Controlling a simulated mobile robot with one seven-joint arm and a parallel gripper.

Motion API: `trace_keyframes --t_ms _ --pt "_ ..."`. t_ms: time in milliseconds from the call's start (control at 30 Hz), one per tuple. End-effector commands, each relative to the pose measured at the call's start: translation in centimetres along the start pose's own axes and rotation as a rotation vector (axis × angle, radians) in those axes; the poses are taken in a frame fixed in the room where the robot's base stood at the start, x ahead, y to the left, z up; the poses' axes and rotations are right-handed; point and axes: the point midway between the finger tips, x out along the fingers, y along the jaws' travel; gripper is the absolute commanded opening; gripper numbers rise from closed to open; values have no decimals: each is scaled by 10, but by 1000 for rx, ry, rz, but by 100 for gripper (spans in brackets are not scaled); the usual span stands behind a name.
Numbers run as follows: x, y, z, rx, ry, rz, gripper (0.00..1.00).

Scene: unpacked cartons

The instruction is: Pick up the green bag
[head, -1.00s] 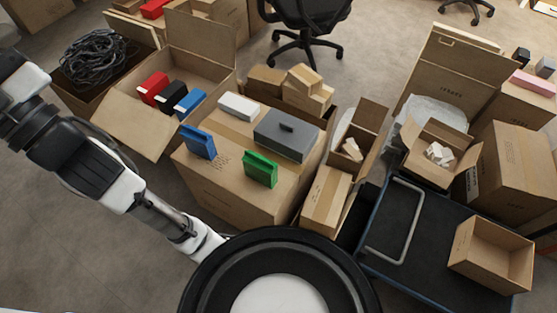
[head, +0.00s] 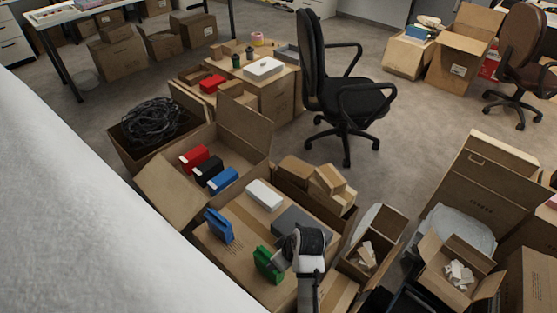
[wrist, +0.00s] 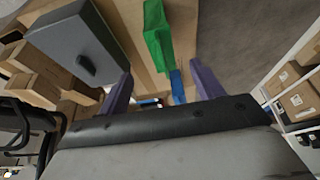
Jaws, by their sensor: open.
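The green bag (head: 267,264) stands upright on the carton (head: 238,250), near its front edge. In the wrist view the green bag (wrist: 157,38) shows ahead of my gripper, at the top of the picture. My gripper (wrist: 165,72) is open, with its two purple fingers apart and nothing held between them. In the head view my gripper (head: 281,259) is close to the right of the green bag and hides part of its surroundings. I cannot tell whether they touch.
A blue bag (head: 218,227), a white box (head: 264,195) and a grey case (head: 296,222) share the carton top. Red, black and blue items (head: 208,169) stand in the open box at left. Small cartons (head: 327,180) are behind. A chair (head: 345,95) stands farther back.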

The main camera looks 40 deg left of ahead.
Motion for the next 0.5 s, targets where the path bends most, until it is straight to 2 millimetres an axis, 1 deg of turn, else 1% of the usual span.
trace_keyframes --t_ms 100,300,400,500 --pt "24 -1 0 -1 -2 -3 66" --pt "60 0 -2 0 0 1 66" --pt "70 0 -2 0 1 2 66" --pt "75 0 -2 1 2 3 66"
